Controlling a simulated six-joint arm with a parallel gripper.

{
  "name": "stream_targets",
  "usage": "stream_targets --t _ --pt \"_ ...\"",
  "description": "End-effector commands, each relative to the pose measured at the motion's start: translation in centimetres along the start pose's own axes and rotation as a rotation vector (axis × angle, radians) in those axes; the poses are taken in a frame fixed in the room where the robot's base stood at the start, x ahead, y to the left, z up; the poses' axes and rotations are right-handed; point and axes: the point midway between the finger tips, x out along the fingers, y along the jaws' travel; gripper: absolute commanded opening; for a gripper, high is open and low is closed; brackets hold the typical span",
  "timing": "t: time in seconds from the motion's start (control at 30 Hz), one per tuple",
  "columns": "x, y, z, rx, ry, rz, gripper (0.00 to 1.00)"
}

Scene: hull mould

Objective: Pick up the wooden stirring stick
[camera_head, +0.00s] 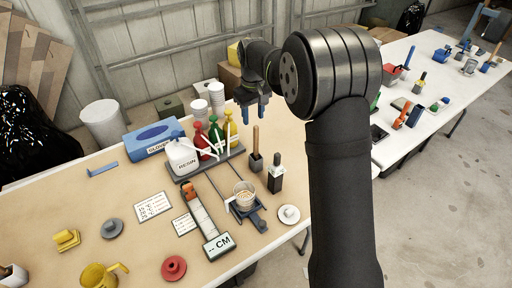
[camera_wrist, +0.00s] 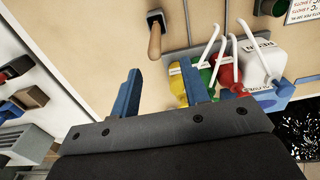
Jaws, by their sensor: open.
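The wooden stirring stick (camera_head: 256,140) stands upright in a small dark holder (camera_head: 255,163) on the tan table, right of the bottles. In the wrist view the stick (camera_wrist: 155,41) shows at the top, left of centre, with its foot in the dark holder (camera_wrist: 155,17). My gripper (camera_head: 252,110) hangs above the table, behind the bottles and the stick in the head view. Its two blue fingers (camera_wrist: 165,90) are apart and nothing is between them. The stick lies beyond the fingertips in the wrist view, apart from them.
A rack with red, green and yellow bottles (camera_head: 215,136) and a white resin jug (camera_head: 182,158) stands left of the stick. A dark block with a black-handled tool (camera_head: 275,180) is just in front. A cup on a stand (camera_head: 244,195) is nearer. Table at front left has bare patches.

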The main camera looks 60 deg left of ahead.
Motion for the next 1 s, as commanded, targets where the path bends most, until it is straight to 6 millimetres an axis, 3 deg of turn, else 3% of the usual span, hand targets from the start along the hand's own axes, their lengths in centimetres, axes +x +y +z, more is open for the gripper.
stream_targets --t 0.1,0.37,0.7,1.0 --pt "2.3 0.0 0.1 0.001 -0.003 -0.001 0.42" --pt "4.3 0.1 0.1 0.001 0.0 0.0 0.42" --pt "8.7 0.6 0.7 0.001 -0.001 0.0 0.42" --pt "9.2 0.6 0.7 0.001 0.001 0.0 0.42"
